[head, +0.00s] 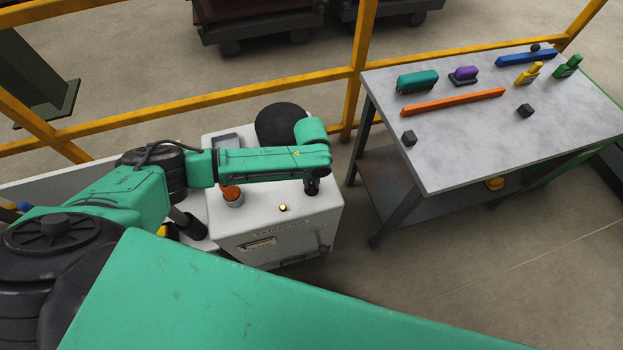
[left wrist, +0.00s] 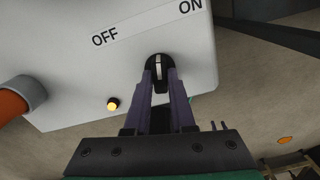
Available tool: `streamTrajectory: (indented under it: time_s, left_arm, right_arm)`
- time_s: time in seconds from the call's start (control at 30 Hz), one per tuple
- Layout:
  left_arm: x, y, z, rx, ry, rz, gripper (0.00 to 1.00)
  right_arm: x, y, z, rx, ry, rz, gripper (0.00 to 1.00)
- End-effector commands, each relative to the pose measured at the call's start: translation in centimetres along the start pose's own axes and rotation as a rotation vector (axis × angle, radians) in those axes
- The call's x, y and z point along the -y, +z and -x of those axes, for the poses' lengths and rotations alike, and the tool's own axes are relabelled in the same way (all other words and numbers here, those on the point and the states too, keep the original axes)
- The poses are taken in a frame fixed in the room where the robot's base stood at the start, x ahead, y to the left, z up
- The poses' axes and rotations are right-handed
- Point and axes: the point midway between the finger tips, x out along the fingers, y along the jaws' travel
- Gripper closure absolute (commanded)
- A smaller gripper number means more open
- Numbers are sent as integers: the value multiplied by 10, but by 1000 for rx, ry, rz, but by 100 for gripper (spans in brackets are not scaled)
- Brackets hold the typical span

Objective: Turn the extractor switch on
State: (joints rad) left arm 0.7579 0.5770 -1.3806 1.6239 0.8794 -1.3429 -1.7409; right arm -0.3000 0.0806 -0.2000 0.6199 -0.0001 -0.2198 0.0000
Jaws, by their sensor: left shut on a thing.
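The extractor switch (left wrist: 158,62) is a black round knob with a white pointer line, on the pale top of the extractor box (head: 265,228). In the left wrist view its pointer stands between the OFF label (left wrist: 105,38) and the ON label (left wrist: 190,6). My left gripper (left wrist: 160,80) is shut on the knob, one finger on each side. In the head view my left gripper (head: 312,188) reaches down at the box's right side, and my arm hides most of the knob. A small amber lamp (left wrist: 112,104) beside the knob looks lit. My right gripper is not in view.
An orange-red button (head: 231,194) in a grey collar stands on the box, left of the lamp. A dark round thing (head: 280,122) is behind my wrist. A grey table (head: 455,130) with brushes and small blocks stands at right. A yellow rail (head: 215,102) runs behind.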

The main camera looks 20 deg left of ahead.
Motion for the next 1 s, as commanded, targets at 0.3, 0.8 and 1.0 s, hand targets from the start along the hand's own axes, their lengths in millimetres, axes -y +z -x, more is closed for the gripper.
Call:
streamTrajectory:
  time_s: [0.3, 0.8, 1.0]
  left_arm:
    - [1, 2, 3, 5, -1, -286, 100]
    - [1, 2, 2, 5, -2, -550, 100]
    - [1, 2, 2, 6, -1, -575, 100]
  right_arm:
    - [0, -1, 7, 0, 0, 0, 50]
    - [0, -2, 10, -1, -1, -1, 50]
    - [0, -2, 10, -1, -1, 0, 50]
